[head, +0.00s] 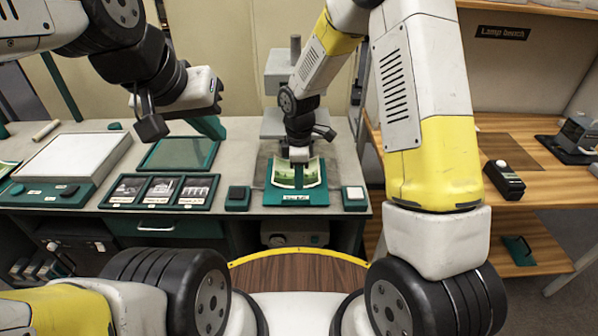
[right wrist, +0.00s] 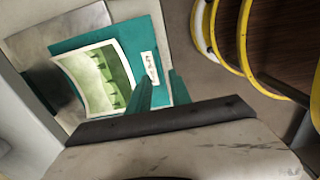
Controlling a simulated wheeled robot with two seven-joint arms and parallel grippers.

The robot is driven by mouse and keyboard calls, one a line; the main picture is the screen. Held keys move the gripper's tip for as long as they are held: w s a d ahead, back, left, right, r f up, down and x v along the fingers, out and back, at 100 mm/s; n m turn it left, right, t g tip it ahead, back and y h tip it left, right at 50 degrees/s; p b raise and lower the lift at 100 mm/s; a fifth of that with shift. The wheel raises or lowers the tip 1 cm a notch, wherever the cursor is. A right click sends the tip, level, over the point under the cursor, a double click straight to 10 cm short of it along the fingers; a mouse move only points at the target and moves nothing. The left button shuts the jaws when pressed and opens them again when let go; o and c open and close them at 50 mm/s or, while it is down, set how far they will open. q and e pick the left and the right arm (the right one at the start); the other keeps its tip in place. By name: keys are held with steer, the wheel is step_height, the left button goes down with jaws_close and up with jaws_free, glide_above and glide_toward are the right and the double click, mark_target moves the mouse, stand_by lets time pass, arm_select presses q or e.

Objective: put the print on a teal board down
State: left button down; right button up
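The board is at the front of the bench, left of a small white-topped block. My right gripper (head: 299,176) reaches down over its middle. In the right wrist view the print (right wrist: 98,82) and board (right wrist: 130,42) appear tilted, and two teal fingers (right wrist: 160,88) stand close together by the labelled edge. Whether they pinch the board, or it bears fully on the surface, I cannot tell. My left gripper (head: 208,127) hangs above the bench; its finger gap is unclear.
A teal-framed mat (head: 178,140) and a three-picture teal tray (head: 108,190) lie left on the bench. A pale light panel (head: 75,157) is further left. Small blocks (head: 237,198) (head: 354,198) flank the board. A wooden lamp bench (head: 540,190) stands right.

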steer(key=s+d+r+m+t+y, duration=0.1)
steer(key=s+d+r+m, duration=0.25)
steer(key=r, duration=0.65)
steer(key=s+d+r+m+t, duration=0.2)
steer(key=d+r+m, duration=0.25)
steer(key=r, duration=0.55)
steer(key=s+d+r+m+t, duration=0.1)
steer(key=s+d+r+m, duration=0.1)
steer(key=s+m, duration=0.1)
steer(key=s+d+r+m+t, duration=0.1)
steer(key=s+d+r+m, duration=0.1)
steer(key=s, duration=0.4)
steer(key=s+d+r+m+t+y, duration=0.1)
steer(key=s+d+r+m, duration=0.1)
steer(key=s+r+m, duration=0.2)
steer(key=shift+s+r, duration=0.15)
steer(key=shift+s, duration=0.4)
steer(key=shift+d, duration=0.15)
